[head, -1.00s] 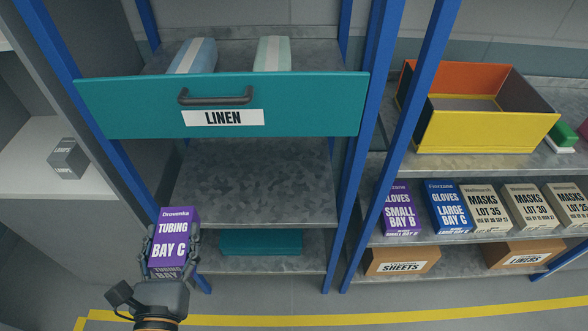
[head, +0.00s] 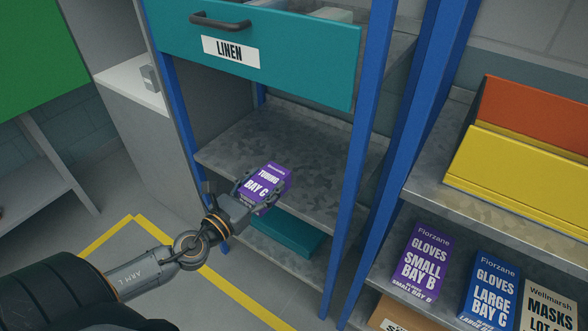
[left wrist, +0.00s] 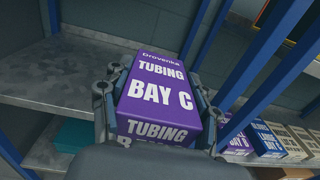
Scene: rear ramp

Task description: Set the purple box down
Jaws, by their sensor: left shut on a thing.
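The purple box (head: 266,187) reads "TUBING BAY C". My left gripper (head: 256,190) is shut on it, with a finger on either side. In the head view the box shows in front of the middle grey shelf (head: 310,160), below the teal LINEN drawer. In the left wrist view the purple box (left wrist: 158,92) fills the middle between the fingers, and the grey shelf (left wrist: 50,75) lies to its left. I cannot tell whether the box touches the shelf. My right gripper is not in view.
The open LINEN drawer (head: 290,50) juts out above the shelf. Blue posts (head: 365,150) stand at the shelf's sides. The visible shelf top is bare. A teal bin (head: 285,235) sits below. Gloves boxes (head: 423,262) and a yellow bin (head: 520,170) stand to the right.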

